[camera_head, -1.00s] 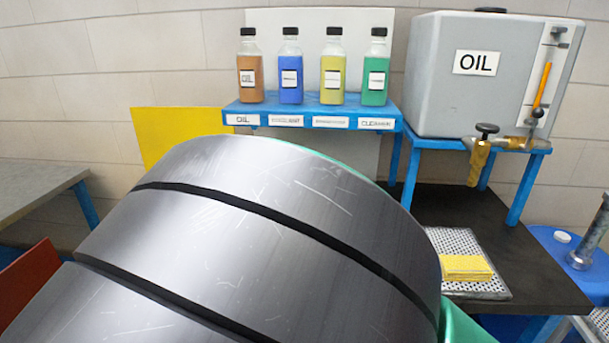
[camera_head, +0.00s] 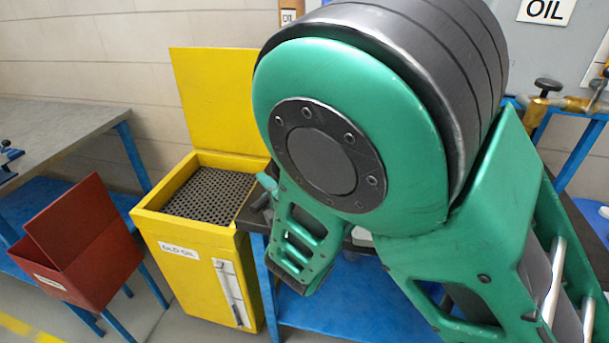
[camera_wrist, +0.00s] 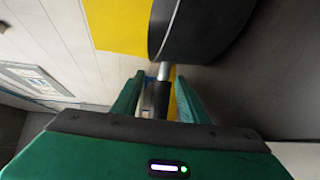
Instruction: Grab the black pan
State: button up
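The black pan (camera_wrist: 205,28) shows in the wrist view as a dark, round-sided body at the top. Its handle (camera_wrist: 156,98), silver near the body and black farther back, reaches down between my fingers. My gripper (camera_wrist: 160,85) is open, with one green finger on each side of the handle. A gap shows between the handle and the right finger; the left finger is close to it, and I cannot tell if they touch. In the head view my arm hides the pan, and the fingertips are not clear.
A yellow bin labelled old oil (camera_head: 190,228), with a perforated grate and raised lid, stands left of my arm. A red open box (camera_head: 95,262) is farther left, before a grey bench (camera_head: 60,135). A blue-framed black table (camera_head: 250,215) lies behind my arm.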

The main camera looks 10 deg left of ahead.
jog(key=shift+w+a+f, duration=0.1)
jog(key=shift+w+a, duration=0.15)
jog(key=shift+w, duration=0.1)
grip_shut()
jog(key=shift+r, duration=0.2)
